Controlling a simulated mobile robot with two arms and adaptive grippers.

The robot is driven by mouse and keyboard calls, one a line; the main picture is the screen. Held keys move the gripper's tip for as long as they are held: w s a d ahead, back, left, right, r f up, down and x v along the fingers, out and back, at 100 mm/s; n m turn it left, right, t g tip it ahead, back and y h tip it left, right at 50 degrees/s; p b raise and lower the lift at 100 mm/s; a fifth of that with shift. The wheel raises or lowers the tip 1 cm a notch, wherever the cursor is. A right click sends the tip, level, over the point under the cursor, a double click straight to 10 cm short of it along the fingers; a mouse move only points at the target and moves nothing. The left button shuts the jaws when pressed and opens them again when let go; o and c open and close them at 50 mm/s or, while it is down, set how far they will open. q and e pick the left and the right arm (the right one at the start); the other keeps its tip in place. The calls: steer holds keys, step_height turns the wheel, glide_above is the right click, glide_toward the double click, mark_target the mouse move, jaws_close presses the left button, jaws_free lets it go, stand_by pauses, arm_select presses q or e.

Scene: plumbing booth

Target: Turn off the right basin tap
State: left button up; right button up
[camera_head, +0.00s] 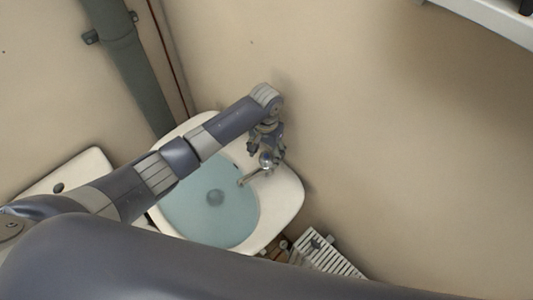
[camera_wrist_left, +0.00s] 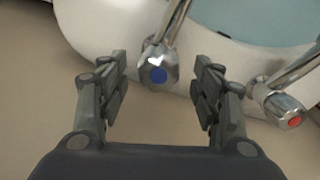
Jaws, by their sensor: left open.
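In the left wrist view, a chrome tap with a blue-marked knob (camera_wrist_left: 158,76) stands between the fingers of my left gripper (camera_wrist_left: 161,64). The fingers are apart, with visible space on both sides of the knob. A second chrome tap with a red-marked knob (camera_wrist_left: 289,119) is to the right, outside the fingers. In the head view my left gripper (camera_head: 266,153) points down over the chrome tap (camera_head: 252,177) at the right part of the basin rim. The other tap is hidden behind my arm there. My right gripper is out of sight.
The white basin (camera_head: 285,195) holds bluish water (camera_head: 215,225) and stands close to the wall (camera_head: 400,150). A grey pipe (camera_head: 135,70) runs down at the left. A white slatted rack (camera_head: 330,256) is below right. A white fixture (camera_head: 88,168) is at the left.

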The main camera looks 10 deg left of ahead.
arm_select(q)
steer(key=shift+f, duration=1.05)
steer(key=c, duration=1.1)
